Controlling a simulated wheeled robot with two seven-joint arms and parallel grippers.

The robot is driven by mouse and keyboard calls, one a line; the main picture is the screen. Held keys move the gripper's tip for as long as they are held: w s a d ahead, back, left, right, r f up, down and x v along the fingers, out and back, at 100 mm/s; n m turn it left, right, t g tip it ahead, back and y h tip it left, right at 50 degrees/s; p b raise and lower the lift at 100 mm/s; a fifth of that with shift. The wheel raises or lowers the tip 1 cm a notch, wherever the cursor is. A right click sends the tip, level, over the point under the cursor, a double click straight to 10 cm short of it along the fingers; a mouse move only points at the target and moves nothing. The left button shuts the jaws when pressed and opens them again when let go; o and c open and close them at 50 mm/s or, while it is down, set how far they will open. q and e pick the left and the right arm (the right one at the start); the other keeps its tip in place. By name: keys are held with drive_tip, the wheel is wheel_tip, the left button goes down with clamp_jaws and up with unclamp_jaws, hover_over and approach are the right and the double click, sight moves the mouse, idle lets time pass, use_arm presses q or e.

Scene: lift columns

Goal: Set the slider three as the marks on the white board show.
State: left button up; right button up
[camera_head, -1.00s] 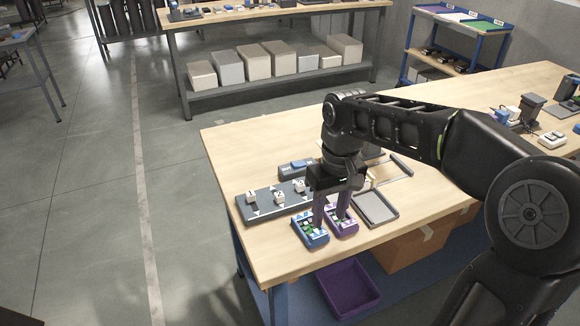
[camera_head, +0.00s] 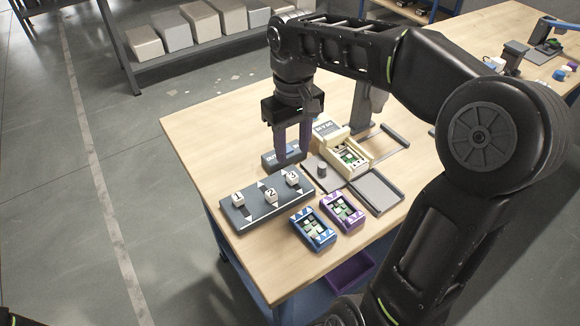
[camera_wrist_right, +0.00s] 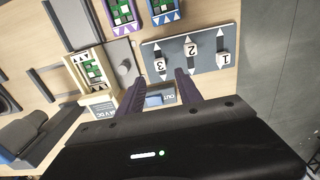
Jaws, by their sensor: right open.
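The dark slider panel (camera_head: 262,204) lies on the table with white knobs numbered 1, 2 and 3. The slider three knob (camera_head: 292,178) sits toward the far end of its slot; it also shows in the wrist view (camera_wrist_right: 159,67). My left gripper is not in view.
A grey tray (camera_head: 376,193) is at the right. The table's left front area is clear.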

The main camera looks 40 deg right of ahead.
sight(292, 175)
drive_tip(key=shift+f, duration=3.95)
clamp_jaws()
